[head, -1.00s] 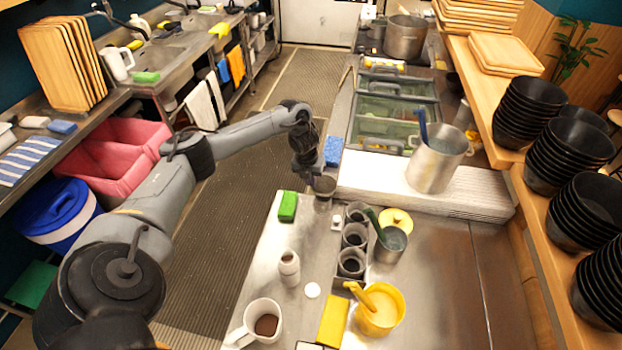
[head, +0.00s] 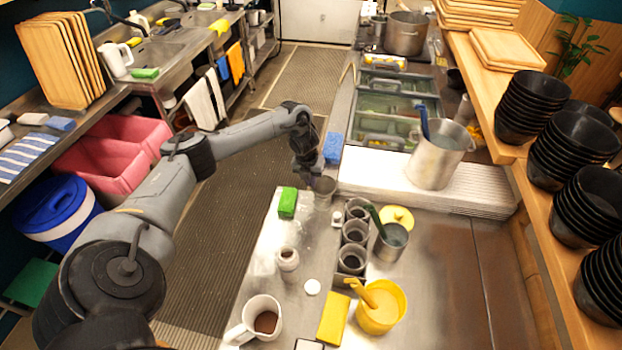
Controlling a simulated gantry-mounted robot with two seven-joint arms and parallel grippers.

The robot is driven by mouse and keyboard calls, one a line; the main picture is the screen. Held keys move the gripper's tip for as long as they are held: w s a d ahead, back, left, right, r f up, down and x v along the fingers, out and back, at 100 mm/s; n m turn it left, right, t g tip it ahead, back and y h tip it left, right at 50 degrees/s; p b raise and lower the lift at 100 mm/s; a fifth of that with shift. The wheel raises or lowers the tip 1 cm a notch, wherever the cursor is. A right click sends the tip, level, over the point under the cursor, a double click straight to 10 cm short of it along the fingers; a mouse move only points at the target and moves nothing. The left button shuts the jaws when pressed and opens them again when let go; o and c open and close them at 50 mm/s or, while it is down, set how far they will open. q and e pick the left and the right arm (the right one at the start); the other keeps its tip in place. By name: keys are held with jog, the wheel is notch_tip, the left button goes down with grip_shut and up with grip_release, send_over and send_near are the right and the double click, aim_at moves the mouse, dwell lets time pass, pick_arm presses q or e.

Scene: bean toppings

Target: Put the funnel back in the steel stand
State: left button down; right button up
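My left gripper (head: 310,178) points down over the far left corner of the steel counter. Its fingertips are small and dark, so I cannot tell whether they are open or shut. A grey, round, cup-like steel piece (head: 323,196) is right by the fingertips. It could be the funnel or the stand, or both together; I cannot tell them apart, nor whether the gripper touches it. My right gripper is not in view.
A green sponge (head: 288,203) lies left of the steel piece. A row of dark cups (head: 355,235), a steel pot (head: 391,242), a yellow pot (head: 380,308), a small white bottle (head: 288,259) and a white mug (head: 262,318) stand nearer. A blue sponge (head: 333,148) is behind.

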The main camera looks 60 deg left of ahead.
pick_arm(q)
jog(key=shift+f, duration=0.15)
jog(key=c, duration=1.2)
grip_release()
jog(key=shift+c, duration=0.2)
jog(key=shift+o, duration=0.5)
jog(key=o, duration=0.4)
